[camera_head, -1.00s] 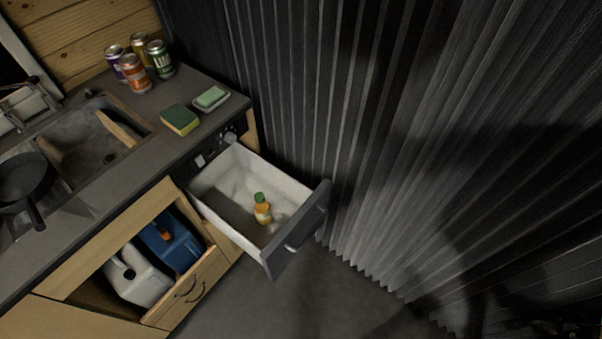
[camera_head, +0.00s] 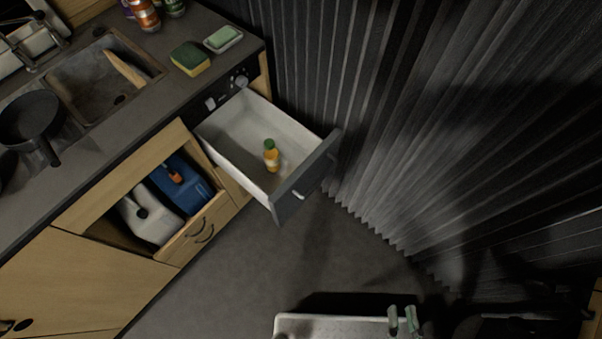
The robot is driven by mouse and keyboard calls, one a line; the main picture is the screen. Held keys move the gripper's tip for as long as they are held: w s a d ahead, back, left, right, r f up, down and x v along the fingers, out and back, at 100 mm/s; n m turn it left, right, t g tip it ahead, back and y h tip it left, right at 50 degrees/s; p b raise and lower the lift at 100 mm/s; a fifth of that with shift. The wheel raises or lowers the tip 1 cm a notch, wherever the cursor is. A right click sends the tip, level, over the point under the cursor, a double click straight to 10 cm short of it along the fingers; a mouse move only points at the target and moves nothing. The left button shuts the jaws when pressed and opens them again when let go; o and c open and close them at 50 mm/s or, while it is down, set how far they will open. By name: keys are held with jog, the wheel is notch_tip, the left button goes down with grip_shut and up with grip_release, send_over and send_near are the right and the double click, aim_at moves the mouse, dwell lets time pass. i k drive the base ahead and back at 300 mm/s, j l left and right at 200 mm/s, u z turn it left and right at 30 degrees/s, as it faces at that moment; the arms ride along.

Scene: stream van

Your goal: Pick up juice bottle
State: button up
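The juice bottle (camera_head: 271,157) is small, with orange juice, a pale label and a green cap. It stands in the open white drawer (camera_head: 232,128), towards the drawer's front. Two pale green finger-like parts (camera_head: 403,321) at the bottom edge look like my gripper's fingertips, with a dark arm-like shape to their right. They are well apart from the bottle, below and right of the drawer. Whether they are open or shut is unclear.
The drawer's dark front (camera_head: 305,180) sticks out close to the corrugated curtain wall (camera_head: 420,130). The counter holds a sponge (camera_head: 190,58), a soap dish (camera_head: 222,39), a pan (camera_head: 30,117) and cans (camera_head: 145,15). Blue (camera_head: 185,183) and white (camera_head: 150,217) canisters sit below. Grey floor (camera_head: 270,250) is clear.

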aim_at(272, 156)
jog(key=j+u, duration=0.25)
jog(key=j, duration=0.15)
jog(key=i+j+u, duration=0.25)
jog(key=j, duration=0.15)
jog(key=j+u, duration=0.25)
jog(key=j, duration=0.2)
jog(key=i+j+u, duration=0.25)
jog(key=k+j, duration=0.1)
